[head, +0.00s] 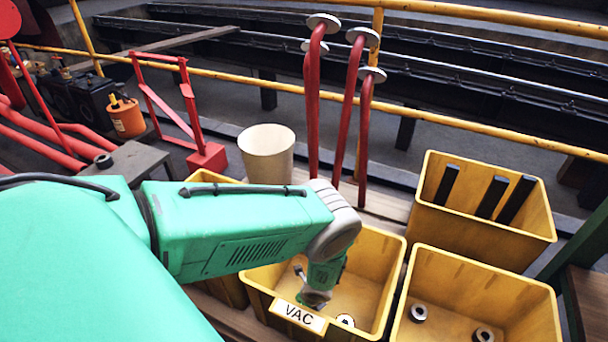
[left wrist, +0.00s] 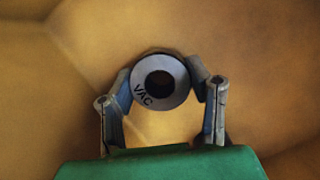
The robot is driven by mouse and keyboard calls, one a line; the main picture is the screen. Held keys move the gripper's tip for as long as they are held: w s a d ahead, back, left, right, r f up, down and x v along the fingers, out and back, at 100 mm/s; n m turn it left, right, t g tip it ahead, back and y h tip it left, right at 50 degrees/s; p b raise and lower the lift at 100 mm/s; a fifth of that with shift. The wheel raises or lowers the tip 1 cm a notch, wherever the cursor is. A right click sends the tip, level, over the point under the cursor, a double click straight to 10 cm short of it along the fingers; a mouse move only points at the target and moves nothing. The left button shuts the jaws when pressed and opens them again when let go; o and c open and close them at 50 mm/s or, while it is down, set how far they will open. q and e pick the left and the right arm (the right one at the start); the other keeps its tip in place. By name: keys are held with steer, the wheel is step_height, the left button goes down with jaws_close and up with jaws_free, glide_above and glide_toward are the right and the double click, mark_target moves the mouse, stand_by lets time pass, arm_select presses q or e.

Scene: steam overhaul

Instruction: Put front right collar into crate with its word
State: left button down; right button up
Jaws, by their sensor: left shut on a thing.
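My left gripper (head: 318,296) reaches down inside a yellow crate (head: 380,262) with a white VAC label (head: 299,316) on its front. In the left wrist view its two fingers (left wrist: 160,92) are closed on the sides of a grey metal collar (left wrist: 172,100), marked VAC on its face, with a dark hole. The yellow crate interior fills the background there. In the head view a pale ring (head: 346,320) shows low behind the VAC crate's front rim; I cannot tell whether it is the held collar. My right gripper is not in view.
A yellow crate (head: 545,290) at right holds two collars. A crate (head: 550,228) behind it holds three black bars. Another yellow crate (head: 204,177) is partly hidden by my arm. A cream bin (head: 266,154) and tall red levers (head: 350,105) stand behind.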

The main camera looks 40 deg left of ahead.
arm_select(q)
steer(key=shift+f, duration=0.45)
steer(key=shift+a, duration=0.25)
steer(key=shift+a+f, duration=0.3)
steer(key=c, duration=0.8)
jaws_free()
steer(key=shift+d+r, duration=0.3)
steer(key=shift+d, duration=0.1)
steer(key=shift+r, duration=0.2)
steer(key=p+v, duration=0.1)
steer(key=v, duration=0.1)
steer(key=p+v, duration=0.2)
steer(key=shift+a+r, duration=0.15)
steer(key=shift+r, duration=0.25)
steer(key=p+v, duration=0.2)
steer(key=v, duration=0.5)
steer(key=shift+f+p, duration=0.1)
steer(key=shift+p, duration=0.25)
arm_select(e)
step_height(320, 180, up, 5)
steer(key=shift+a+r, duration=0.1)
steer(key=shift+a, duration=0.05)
